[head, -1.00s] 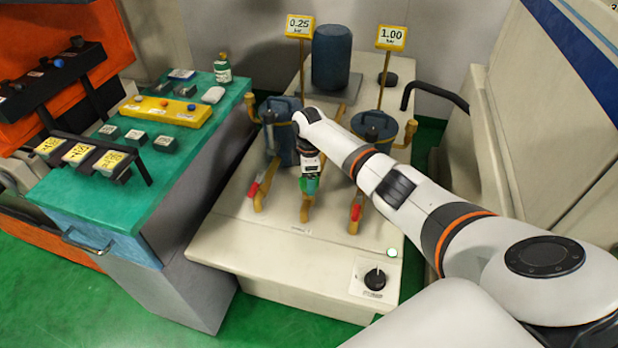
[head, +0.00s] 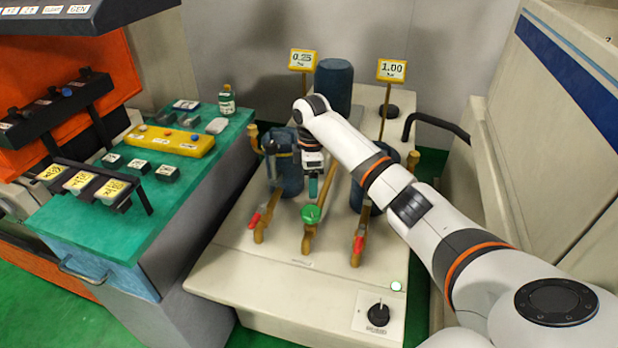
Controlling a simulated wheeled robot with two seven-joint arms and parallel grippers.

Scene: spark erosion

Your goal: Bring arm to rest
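My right arm (head: 412,205) comes in from the lower right and reaches over the cream machine bench. Its gripper (head: 313,185) points down above the pipes, behind and above the green valve handle (head: 312,214), and looks apart from it. The fingers are too small and partly hidden, so I cannot tell whether they are open or shut. My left gripper is not in view.
Two red-handled valves (head: 255,219) (head: 358,244) flank the green one. Blue canisters (head: 286,170) and signs reading 0.25 (head: 303,60) and 1.00 (head: 392,70) stand behind. A teal table (head: 95,225) is left; a black knob (head: 378,314) sits in front.

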